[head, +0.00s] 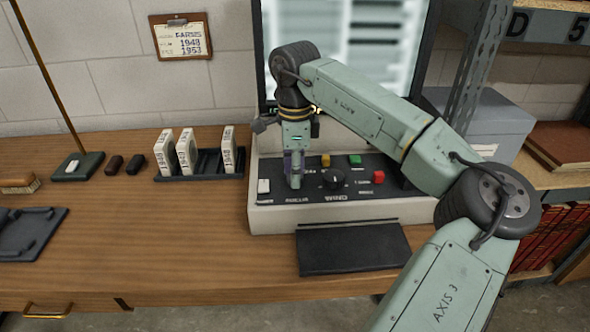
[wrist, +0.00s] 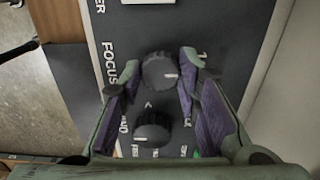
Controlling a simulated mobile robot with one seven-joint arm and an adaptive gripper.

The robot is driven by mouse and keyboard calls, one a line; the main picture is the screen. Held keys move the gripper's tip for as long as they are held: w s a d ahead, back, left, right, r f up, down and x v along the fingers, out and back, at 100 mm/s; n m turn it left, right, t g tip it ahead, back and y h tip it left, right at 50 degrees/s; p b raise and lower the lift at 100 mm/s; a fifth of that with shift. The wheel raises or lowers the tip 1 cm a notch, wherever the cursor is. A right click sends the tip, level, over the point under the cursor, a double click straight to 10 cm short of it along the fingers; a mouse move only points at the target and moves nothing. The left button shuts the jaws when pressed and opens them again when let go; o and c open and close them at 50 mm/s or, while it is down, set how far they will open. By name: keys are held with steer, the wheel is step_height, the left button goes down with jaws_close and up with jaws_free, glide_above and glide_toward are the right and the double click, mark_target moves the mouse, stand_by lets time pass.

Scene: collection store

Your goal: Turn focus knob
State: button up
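The focus knob (wrist: 158,72) is a dark round knob with a white pointer mark, near the word FOCUS on the reader's dark panel. In the wrist view my gripper (wrist: 160,70) has one finger on each side of this knob. The fingers look apart, with a narrow gap beside the knob; contact cannot be made out. In the head view my gripper (head: 294,180) points down at the panel and hides the focus knob. The reader (head: 275,219) has a pale body and a large lit screen (head: 345,45).
The WIND knob (head: 333,179) is close beside the gripper and also shows in the wrist view (wrist: 150,138). Yellow (head: 325,160), green (head: 355,160) and red (head: 378,177) buttons and a white switch (head: 263,186) are on the panel. A rack (head: 205,175) with white boxes stands left.

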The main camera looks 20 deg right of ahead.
steer(key=c, duration=0.6)
steer(key=shift+f+m+b, duration=0.15)
steer(key=shift+m+b, duration=0.5)
steer(key=shift+m, duration=0.25)
steer(key=shift+m+b, duration=0.3)
steer(key=shift+m, duration=0.8)
steer(key=o, duration=1.2)
steer(key=shift+c, duration=0.2)
steer(key=shift+r, duration=0.2)
